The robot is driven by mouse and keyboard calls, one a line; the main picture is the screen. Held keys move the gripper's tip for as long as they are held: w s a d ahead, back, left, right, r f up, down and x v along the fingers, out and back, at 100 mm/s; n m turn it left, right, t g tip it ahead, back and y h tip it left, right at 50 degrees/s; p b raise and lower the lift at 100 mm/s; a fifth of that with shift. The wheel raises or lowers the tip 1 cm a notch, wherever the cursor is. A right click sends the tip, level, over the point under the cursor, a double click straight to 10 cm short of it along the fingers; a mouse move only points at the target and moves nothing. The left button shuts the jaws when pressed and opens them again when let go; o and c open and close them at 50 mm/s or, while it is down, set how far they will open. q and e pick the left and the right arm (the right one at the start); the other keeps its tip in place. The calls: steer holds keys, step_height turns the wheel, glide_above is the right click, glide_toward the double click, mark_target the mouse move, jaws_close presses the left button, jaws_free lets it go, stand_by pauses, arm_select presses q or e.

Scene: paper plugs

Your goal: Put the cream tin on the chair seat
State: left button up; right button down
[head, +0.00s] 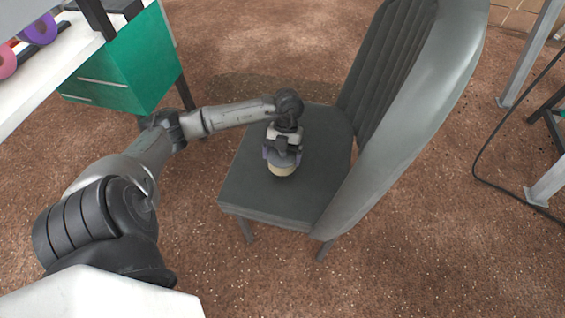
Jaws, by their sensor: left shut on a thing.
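The cream tin (281,170) is a small, pale, round tin in my left gripper (282,157), over the middle of the chair seat (305,192). The gripper points down and is shut on the tin, and its fingers hide the upper part of it. I cannot tell whether the tin's underside touches the seat. The chair is dark grey with a tall ribbed back on the right side of the seat. My right gripper is not in view.
A white table (60,62) with a green drawer unit (135,67) under it stands at the upper left, with purple and pink rolls on top. A black cable (478,165) and metal legs are at the right. The brown floor around the chair is mostly clear.

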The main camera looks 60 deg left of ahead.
arm_select(q)
step_height(320, 180, down, 4)
steer(key=b, duration=0.3)
steer(key=shift+f, duration=0.1)
steer(key=o, duration=0.6)
steer(key=p+v, duration=0.6)
steer(key=v, duration=0.5)
steer(key=shift+w+a+r+p, duration=0.2)
steer(key=shift+r+p, duration=0.2)
steer(key=shift+r, duration=0.2)
steer(key=shift+s, duration=0.1)
